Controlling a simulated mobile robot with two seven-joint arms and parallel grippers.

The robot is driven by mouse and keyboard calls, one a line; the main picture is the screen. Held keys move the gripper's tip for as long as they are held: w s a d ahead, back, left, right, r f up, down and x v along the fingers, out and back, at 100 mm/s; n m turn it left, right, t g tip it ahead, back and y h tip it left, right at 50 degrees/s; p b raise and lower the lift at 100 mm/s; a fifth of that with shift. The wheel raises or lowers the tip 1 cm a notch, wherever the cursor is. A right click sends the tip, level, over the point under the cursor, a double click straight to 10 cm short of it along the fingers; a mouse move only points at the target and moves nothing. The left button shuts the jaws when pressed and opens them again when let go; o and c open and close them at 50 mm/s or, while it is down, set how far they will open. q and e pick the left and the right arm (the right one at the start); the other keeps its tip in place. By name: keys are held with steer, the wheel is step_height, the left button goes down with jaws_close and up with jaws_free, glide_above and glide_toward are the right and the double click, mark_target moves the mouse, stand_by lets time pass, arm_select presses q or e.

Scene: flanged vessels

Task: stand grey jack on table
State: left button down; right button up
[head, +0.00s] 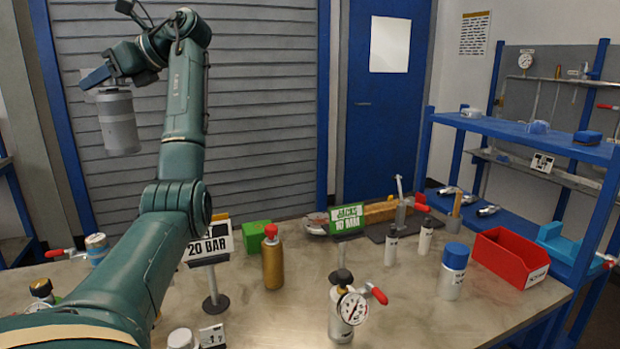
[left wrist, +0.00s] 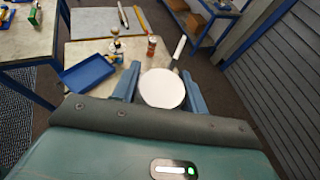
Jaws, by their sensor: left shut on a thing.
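The grey jack (head: 119,125), a grey cylinder, hangs roughly upright in my left gripper (head: 101,80), high above the left side of the table (head: 410,295) and well clear of it. The left gripper's blue fingers are shut on its upper end. In the left wrist view a pale round end of the jack (left wrist: 162,88) sits between the blue fingers. A green sign reading JACKS 10 MM (head: 348,219) stands on the table. My right gripper is not in view.
On the table stand a 20 BAR sign (head: 209,243), a brown bottle with a red cap (head: 272,258), a gauge vessel (head: 342,312), a blue-capped jar (head: 453,271) and a red bin (head: 508,257). Bare tabletop shows between the gauge vessel and the jar. A blue shelf (head: 530,133) stands at right.

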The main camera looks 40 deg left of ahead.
arm_select(q)
steer(key=w+d+f+m+t, duration=1.5)
steer(key=w+d+f+t, duration=0.3)
steer(key=w+d, duration=0.35)
steer(key=s+d+f+m+t+h, duration=0.25)
steer(key=d+f+m+h, duration=0.2)
steer(key=d+f, duration=0.5)
steer(key=s+d+f+m+t+h, duration=0.1)
steer(key=s+d+f+m+h, duration=0.3)
steer(key=d+f, duration=0.55)
steer(key=s+d+f+m+h+p, duration=0.1)
steer(key=s+d+f+m+h, duration=0.1)
steer(key=d, duration=0.9)
steer(key=shift+s+f, duration=0.6)
steer(key=shift+s, duration=0.1)
